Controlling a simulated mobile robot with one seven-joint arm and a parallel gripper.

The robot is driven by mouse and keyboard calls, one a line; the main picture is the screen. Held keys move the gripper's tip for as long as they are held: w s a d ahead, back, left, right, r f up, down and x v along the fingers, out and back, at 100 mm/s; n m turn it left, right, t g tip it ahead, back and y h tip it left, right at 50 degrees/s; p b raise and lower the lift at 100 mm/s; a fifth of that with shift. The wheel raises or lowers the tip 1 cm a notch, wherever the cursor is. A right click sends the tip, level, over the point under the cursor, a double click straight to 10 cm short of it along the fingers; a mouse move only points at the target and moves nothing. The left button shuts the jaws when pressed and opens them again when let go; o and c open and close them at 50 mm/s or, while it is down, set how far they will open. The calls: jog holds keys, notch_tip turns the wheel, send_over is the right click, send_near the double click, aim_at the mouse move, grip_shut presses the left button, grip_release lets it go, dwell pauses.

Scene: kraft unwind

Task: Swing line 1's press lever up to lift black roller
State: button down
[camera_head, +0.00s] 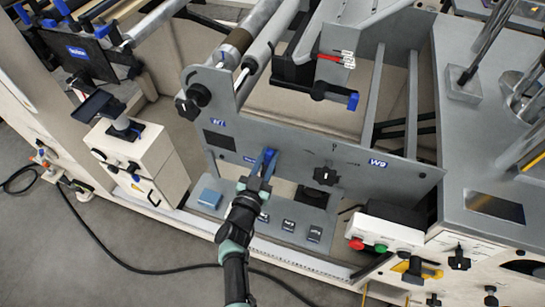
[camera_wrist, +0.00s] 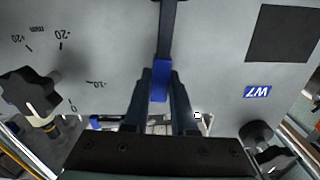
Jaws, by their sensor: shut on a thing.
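The press lever shows in the wrist view as a dark bar (camera_wrist: 167,30) with a blue handle (camera_wrist: 160,80), against a grey plate. My gripper (camera_wrist: 161,92) has its two dark fingers on either side of the blue handle and is shut on it. In the head view my gripper (camera_head: 262,174) reaches the lever's blue handle (camera_head: 269,157) on the front of the grey side plate (camera_head: 300,152), right of and below the W1 label. Rollers (camera_head: 237,43) lie behind the plate at the upper middle. I cannot tell which is the black roller or whether it is lifted.
A black star knob (camera_head: 325,175) sits right of the lever, near the W9 label; a black knob and scale (camera_wrist: 30,92) show in the wrist view. A shelf (camera_head: 290,228) with small blocks lies below. A button box (camera_head: 380,236) stands at lower right.

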jog(key=shift+w+a, duration=0.1)
jog(key=shift+a, duration=0.15)
jog(key=c, duration=0.7)
grip_release()
jog(key=p+v, duration=0.3)
jog(key=v, duration=1)
jog(key=shift+p, duration=0.3)
